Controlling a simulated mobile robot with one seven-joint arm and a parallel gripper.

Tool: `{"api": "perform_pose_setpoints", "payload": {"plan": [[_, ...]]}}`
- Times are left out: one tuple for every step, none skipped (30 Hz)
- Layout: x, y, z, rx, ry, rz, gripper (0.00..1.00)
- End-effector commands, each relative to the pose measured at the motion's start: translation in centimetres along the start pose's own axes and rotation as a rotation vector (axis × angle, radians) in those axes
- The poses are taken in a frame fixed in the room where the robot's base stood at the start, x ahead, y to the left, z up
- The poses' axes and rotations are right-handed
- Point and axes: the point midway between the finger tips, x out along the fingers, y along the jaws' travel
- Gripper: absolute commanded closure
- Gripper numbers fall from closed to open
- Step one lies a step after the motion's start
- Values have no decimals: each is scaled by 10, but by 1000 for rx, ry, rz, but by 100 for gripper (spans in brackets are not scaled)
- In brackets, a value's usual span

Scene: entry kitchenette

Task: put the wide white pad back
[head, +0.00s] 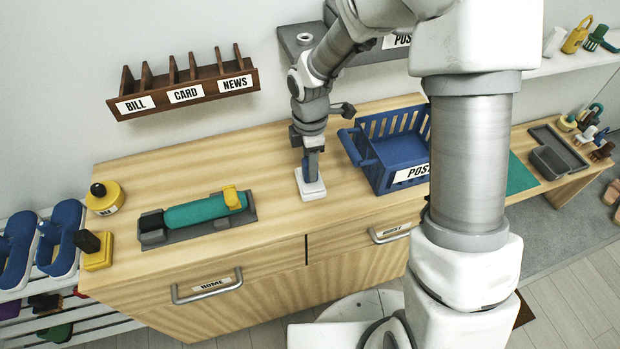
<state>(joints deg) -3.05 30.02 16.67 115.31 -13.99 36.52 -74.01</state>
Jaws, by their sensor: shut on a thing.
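The wide white pad (311,189) is a low white block on or just above the wooden counter, left of the blue basket. I cannot tell whether it touches the counter. My gripper (311,171) points straight down and is shut on the pad's upper part. The fingers hide part of its top.
A blue basket (384,178) labelled POST stands close to the right. A dark tray (208,231) with a teal roll (195,212) lies to the left. A wooden rack (190,97) and a grey shelf (292,37) are on the wall. The counter (270,180) between tray and pad is bare.

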Motion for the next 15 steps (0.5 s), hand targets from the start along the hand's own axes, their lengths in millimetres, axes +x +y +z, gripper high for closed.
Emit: {"api": "perform_pose_setpoints", "payload": {"plan": [[8, -1, 0, -1, 0, -3, 100], [12, -1, 0, -1, 0, -3, 100], [19, -1, -1, -1, 0, -4, 100], [25, -1, -1, -1, 0, -4, 100], [30, -1, -1, -1, 0, -5, 100], [34, -1, 0, -1, 0, -4, 100], [37, -1, -1, -1, 1, -4, 100], [40, -1, 0, -1, 1, -3, 100], [43, -1, 0, -1, 0, -2, 100], [44, 0, 0, -1, 0, -1, 100], [45, 0, 0, -1, 0, -1, 100], [45, 0, 0, -1, 0, 0, 100], [45, 0, 0, 0, 0, 0, 100], [45, 0, 0, 0, 0, 0, 100], [45, 0, 0, 0, 0, 0, 100]]}}
